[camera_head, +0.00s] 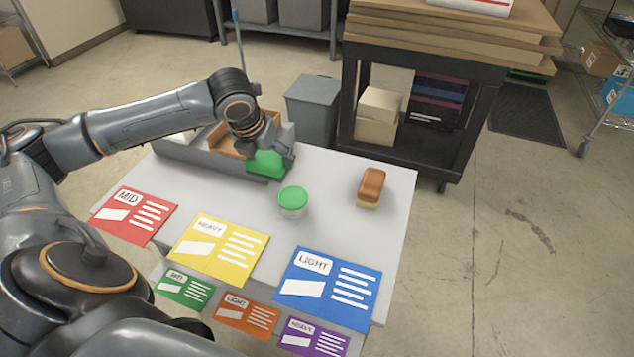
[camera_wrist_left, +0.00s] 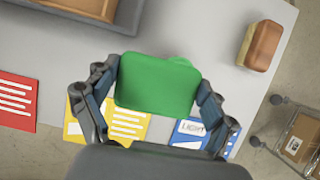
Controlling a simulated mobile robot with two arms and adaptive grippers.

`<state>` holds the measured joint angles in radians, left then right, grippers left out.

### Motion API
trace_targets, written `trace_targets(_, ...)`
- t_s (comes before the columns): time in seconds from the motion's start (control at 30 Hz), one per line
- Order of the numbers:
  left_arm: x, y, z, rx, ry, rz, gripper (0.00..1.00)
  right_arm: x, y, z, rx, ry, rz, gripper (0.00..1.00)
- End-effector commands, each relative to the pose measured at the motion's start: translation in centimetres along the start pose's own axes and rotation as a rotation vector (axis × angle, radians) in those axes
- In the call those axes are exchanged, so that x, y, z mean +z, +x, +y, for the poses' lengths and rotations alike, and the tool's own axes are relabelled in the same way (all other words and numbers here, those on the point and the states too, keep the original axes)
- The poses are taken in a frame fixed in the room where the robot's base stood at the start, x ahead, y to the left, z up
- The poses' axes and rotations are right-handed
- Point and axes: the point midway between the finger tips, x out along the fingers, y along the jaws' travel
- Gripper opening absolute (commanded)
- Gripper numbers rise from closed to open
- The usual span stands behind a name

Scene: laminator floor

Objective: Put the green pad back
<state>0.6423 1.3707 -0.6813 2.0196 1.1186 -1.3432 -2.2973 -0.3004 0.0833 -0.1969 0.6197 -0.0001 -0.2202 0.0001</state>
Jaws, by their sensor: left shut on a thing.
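The green pad (camera_head: 266,164) is held by my left gripper (camera_head: 268,152) above the table, close to the grey tray's right end. In the left wrist view the green pad (camera_wrist_left: 158,84) sits between the two fingers of the left gripper (camera_wrist_left: 158,92), which are shut on its sides. The grey tray (camera_head: 200,158) stands at the back left of the table, with a brown wooden box (camera_head: 222,140) in it; my gripper and arm hide part of both. My right gripper is not in view.
A tub with a green lid (camera_head: 293,200) stands mid-table. A brown brush-like block (camera_head: 371,187) lies to its right. Red (camera_head: 134,215), yellow (camera_head: 218,249) and blue (camera_head: 328,286) cards lie along the front. A black cart (camera_head: 420,100) stands behind the table. The table's right back is clear.

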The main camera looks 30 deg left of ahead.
Motion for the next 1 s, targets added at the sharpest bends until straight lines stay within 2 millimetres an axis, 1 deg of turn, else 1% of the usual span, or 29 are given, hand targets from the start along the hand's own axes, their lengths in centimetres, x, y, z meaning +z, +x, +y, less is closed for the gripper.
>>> trace_targets(0.07,0.4,0.1,0.0,-0.011,0.021,-0.001,0.55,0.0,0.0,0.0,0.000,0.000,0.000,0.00)
trace_targets(0.17,1.1,0.8,-0.7,-0.018,0.028,0.000,0.55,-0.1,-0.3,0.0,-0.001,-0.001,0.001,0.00)
trace_targets(0.33,3.4,3.3,-2.7,-0.019,0.028,0.001,0.55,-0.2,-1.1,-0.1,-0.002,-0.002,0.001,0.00)
trace_targets(0.5,5.9,6.4,-4.9,-0.017,0.028,0.002,0.55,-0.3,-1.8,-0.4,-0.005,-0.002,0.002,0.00)
trace_targets(0.6,6.2,9.0,-5.6,-0.013,0.027,0.005,0.55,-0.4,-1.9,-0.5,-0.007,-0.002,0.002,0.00)
trace_targets(0.7,6.7,11.0,-6.3,-0.013,0.027,0.004,0.55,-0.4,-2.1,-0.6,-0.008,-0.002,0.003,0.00)
trace_targets(0.8,7.0,12.3,-6.7,-0.011,0.027,0.002,0.55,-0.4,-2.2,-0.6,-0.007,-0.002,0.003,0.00)
trace_targets(0.97,7.2,13.4,-7.1,-0.011,0.028,0.003,0.55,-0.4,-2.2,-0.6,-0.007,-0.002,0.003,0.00)
trace_targets(1.0,7.3,13.9,-7.3,-0.011,0.028,0.004,0.55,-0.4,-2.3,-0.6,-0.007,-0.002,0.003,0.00)
